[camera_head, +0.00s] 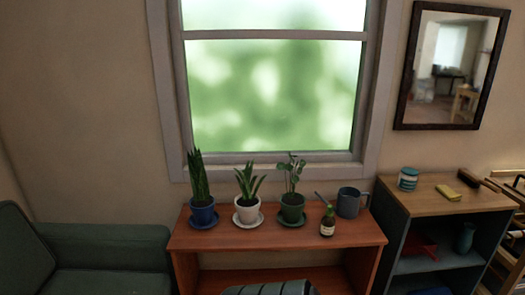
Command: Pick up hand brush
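A long brown item that looks like the hand brush (478,181) lies on top of the dark shelf unit with the wooden top (430,203), at the right. It is small in the picture, and its bristles cannot be made out clearly. It lies near the back right part of that top, to the right of a yellow block (447,193).
A teal and white tin (408,179) stands on the same top. A lower reddish wooden bench (220,242) holds three potted plants, a bottle (328,222) and a grey watering can (349,203). A green sofa (105,247) is at left. A wooden rack (514,245) is at far right.

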